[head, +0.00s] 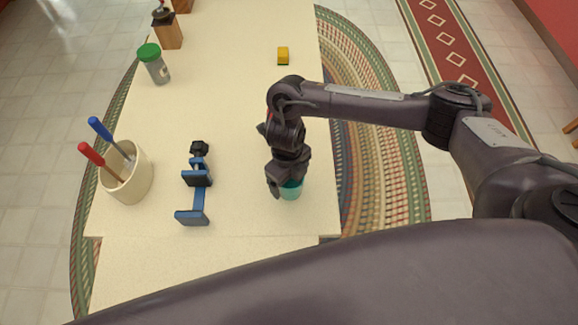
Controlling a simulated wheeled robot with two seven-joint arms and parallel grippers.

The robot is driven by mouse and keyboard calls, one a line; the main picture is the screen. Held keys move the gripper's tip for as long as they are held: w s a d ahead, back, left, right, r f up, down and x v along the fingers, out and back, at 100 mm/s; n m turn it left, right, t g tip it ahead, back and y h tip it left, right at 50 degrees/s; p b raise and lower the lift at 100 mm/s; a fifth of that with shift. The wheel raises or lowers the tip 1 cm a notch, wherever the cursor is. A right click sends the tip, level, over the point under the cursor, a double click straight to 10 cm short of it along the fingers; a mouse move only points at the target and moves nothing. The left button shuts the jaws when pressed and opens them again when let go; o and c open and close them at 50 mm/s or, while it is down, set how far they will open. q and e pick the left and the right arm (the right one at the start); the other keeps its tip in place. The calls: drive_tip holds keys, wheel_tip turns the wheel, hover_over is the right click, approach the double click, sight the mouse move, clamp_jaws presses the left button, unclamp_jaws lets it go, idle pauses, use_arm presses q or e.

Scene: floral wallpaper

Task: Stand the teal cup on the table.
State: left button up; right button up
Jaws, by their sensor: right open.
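The teal cup (291,190) is on the cream table (240,130), toward its front right part. Most of the cup is hidden beneath my right gripper (287,185), which is directly over it and points down. One finger shows at the cup's left side. The gripper is open, and I cannot tell whether it touches the cup. The cup's upright or tilted pose is hard to judge. My left gripper is not in view.
A blue clamp (197,190) stands left of the cup. A cream crock (129,176) holds red-handled and blue-handled tools. A green-lidded jar (154,64), a wooden block (168,32) and a yellow sponge (283,55) are farther back. The table's middle is clear.

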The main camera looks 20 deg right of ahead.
wheel_tip(320, 180, up, 12)
drive_tip(key=p, duration=0.1)
drive_tip(key=shift+w+a+p, duration=0.2)
drive_tip(key=shift+w+p, duration=0.1)
drive_tip(key=shift+w, duration=0.1)
idle(0.5)
